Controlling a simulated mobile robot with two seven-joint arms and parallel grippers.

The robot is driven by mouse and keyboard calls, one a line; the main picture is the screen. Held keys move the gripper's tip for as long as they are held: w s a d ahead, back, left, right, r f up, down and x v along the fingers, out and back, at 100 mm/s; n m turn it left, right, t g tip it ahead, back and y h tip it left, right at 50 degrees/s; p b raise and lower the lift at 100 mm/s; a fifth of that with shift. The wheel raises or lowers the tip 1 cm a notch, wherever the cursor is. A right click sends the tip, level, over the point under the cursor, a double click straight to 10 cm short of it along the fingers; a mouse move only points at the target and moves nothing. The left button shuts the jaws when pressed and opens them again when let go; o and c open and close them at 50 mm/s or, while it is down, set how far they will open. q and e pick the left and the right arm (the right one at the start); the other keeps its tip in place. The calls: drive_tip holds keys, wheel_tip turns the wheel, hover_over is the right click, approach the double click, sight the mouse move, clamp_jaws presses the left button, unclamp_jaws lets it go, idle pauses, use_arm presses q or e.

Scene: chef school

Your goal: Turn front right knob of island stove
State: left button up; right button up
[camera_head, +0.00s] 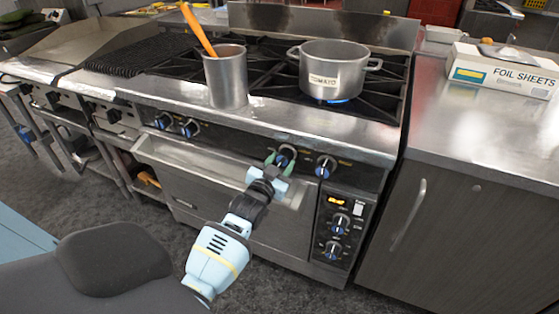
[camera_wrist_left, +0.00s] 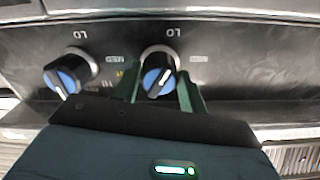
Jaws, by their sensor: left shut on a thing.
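The stove (camera_head: 275,140) has a row of knobs on its front panel. My left gripper (camera_head: 279,160) reaches up from below and is shut on the left knob of the right-hand pair. This held knob (camera_wrist_left: 157,75), black with a blue ring, shows between the green fingers in the left wrist view. The rightmost knob (camera_head: 325,166) stands free to the right of the gripper; it shows as the left knob (camera_wrist_left: 68,74) in the wrist view, which looks upside down. My right gripper is not in view.
A pot (camera_head: 333,70) sits over a blue flame at the right burner. A tall metal container (camera_head: 226,80) with an orange-handled utensil stands left of it. The oven handle ledge (camera_head: 195,163) lies below the panel. A foil sheets box (camera_head: 503,72) lies on the right counter.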

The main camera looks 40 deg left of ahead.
use_arm(q)
drive_tip(key=shift+n, duration=0.7)
drive_tip(key=shift+p, duration=0.3)
drive_tip(key=o, duration=0.9)
drive_tip(key=shift+o, duration=0.3)
